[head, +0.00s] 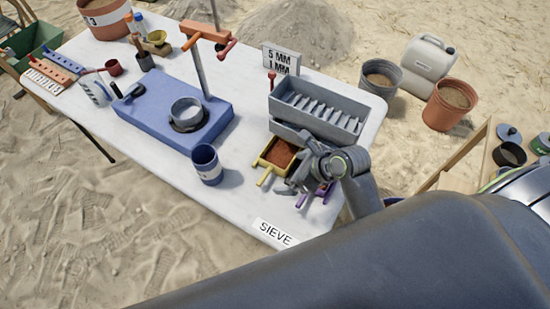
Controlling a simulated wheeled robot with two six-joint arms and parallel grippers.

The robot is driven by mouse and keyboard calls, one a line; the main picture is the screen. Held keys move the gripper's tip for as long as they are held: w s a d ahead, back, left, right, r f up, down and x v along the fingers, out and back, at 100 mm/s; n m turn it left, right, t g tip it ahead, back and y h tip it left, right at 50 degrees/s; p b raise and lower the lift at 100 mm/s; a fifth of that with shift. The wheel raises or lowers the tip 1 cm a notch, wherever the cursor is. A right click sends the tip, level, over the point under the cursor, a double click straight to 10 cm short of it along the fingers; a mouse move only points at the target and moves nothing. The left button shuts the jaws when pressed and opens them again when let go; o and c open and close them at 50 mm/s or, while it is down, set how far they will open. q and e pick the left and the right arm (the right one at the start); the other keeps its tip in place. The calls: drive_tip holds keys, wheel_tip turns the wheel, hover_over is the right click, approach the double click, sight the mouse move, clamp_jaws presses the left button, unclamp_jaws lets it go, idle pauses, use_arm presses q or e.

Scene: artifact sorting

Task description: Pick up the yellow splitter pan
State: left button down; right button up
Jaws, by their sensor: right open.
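The yellow splitter pan (272,168) sits on the white table at the front of the grey riffle splitter (318,108), with reddish-brown soil in it. A short yellow handle points from its front toward the table's near edge. My right gripper (287,186) is open and low beside the pan's right front side. Its wrist covers the pan's right part, and I cannot tell whether the fingers touch the pan. A purple pan (323,191) shows partly behind my right gripper. My left gripper is not in view.
A blue cup (207,164) stands left of the yellow pan. A blue sieve base (160,112) with a post lies farther left. A 5 MM / 1 MM sign (281,59) stands behind the splitter. The table is clear around the SIEVE label (275,233).

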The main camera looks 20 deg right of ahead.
sight(266, 176)
drive_tip(key=x, duration=0.7)
drive_tip(key=shift+w+a+f, duration=0.15)
drive_tip(key=shift+a+f, duration=0.05)
drive_tip(key=shift+x, duration=2.5)
drive_tip(key=shift+w+a+f, duration=0.35)
drive_tip(key=shift+a+f, duration=0.05)
drive_tip(key=shift+f, duration=0.1)
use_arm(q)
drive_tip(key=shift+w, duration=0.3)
use_arm(e)
drive_tip(key=c, duration=1)
drive_tip(key=shift+o, duration=0.2)
drive_tip(key=shift+r, duration=0.1)
wheel_tip(266, 176, up, 2)
drive_tip(key=p, duration=0.3)
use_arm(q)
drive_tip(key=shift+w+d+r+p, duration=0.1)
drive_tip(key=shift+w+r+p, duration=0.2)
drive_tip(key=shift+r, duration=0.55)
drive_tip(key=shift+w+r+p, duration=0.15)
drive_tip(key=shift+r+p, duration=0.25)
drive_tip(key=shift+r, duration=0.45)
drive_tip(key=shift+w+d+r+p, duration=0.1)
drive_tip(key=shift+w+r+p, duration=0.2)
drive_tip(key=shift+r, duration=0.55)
use_arm(e)
drive_tip(key=shift+r, duration=0.75)
